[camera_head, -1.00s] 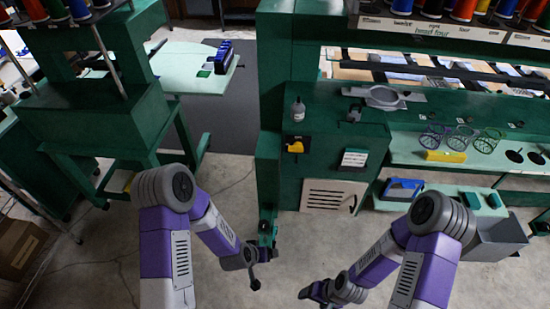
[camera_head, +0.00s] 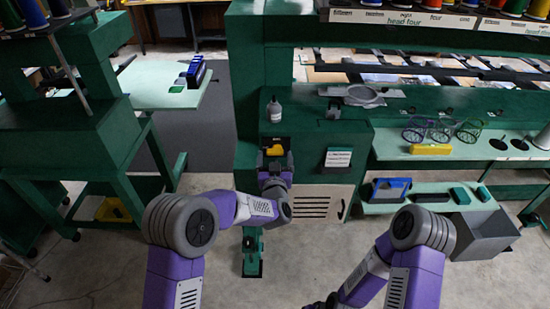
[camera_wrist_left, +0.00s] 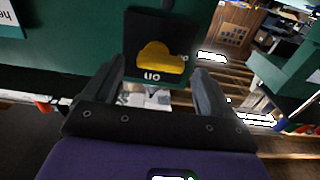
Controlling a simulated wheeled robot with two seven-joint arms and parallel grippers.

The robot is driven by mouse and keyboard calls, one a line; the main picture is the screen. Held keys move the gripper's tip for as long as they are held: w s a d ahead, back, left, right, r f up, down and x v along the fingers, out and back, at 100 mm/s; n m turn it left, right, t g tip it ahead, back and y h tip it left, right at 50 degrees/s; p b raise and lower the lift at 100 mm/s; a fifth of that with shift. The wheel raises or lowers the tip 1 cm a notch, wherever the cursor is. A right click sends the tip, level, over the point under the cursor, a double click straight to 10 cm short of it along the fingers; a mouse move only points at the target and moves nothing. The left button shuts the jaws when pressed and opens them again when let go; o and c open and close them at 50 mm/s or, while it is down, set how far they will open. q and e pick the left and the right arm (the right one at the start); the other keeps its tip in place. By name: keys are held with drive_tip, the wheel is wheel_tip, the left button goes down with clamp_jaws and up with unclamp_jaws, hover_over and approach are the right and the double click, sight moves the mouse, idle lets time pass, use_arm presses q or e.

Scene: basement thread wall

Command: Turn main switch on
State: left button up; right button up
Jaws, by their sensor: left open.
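The main switch is a yellow handle (camera_head: 274,151) on a black plate on the green machine's front. In the left wrist view the yellow handle (camera_wrist_left: 158,58) lies ahead, with upside-down lettering beside it on the black plate (camera_wrist_left: 130,70). My left gripper (camera_head: 275,162) is raised in front of the switch. In the left wrist view its two dark fingers (camera_wrist_left: 158,85) stand apart, with the handle between and beyond their tips. Nothing is between the fingers; I cannot tell whether they touch the plate. My right arm comes in at the lower right, and its gripper is mostly cut off at the bottom edge.
A bottle (camera_head: 274,109) stands on the green ledge above the switch. A shelf with a yellow block (camera_head: 430,149) and a grey bin (camera_head: 480,235) stand further right.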

use_arm(q)
drive_tip(key=shift+w, duration=0.6)
drive_tip(key=c, duration=1.1)
drive_tip(key=shift+o, duration=0.2)
